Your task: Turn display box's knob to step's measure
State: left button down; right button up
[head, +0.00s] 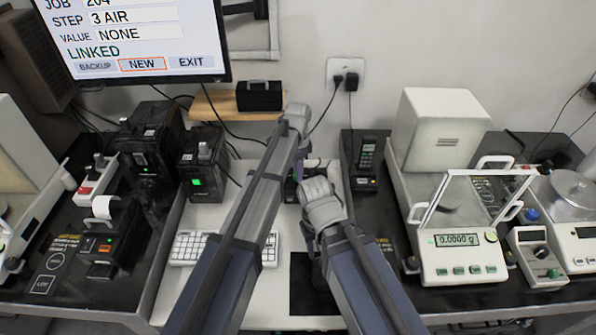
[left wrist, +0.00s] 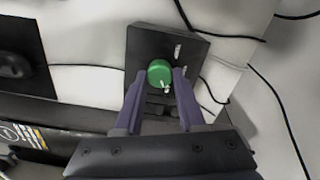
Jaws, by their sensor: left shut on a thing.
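A green round knob (left wrist: 159,72) with a white mark near its lower edge sits on a dark box (left wrist: 196,50) in the left wrist view. My left gripper (head: 300,168) is shut on this knob, one finger on each side. In the head view my arms hide most of the box and the knob. My right gripper (head: 311,240) is in front of it, pointing down, its fingertips mostly hidden by its wrist. The monitor (head: 140,40) reads STEP 3 AIR, VALUE NONE and LINKED.
A dark handset (head: 365,158) and a balance (head: 455,240) reading 0.0000 g stand to the right. Black boxes (head: 203,165) and a small printer (head: 108,240) stand left. Cables run along the wall.

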pick_arm(q)
jog(key=c, duration=0.5)
grip_release()
jog(key=shift+r, duration=0.1)
pick_arm(e)
jog(key=shift+r, duration=0.1)
pick_arm(q)
notch_tip(320, 180, up, 8)
jog(key=p, duration=0.8)
jog(key=shift+f, duration=0.2)
pick_arm(e)
notch_tip(320, 180, up, 8)
jog(key=shift+f, duration=0.2)
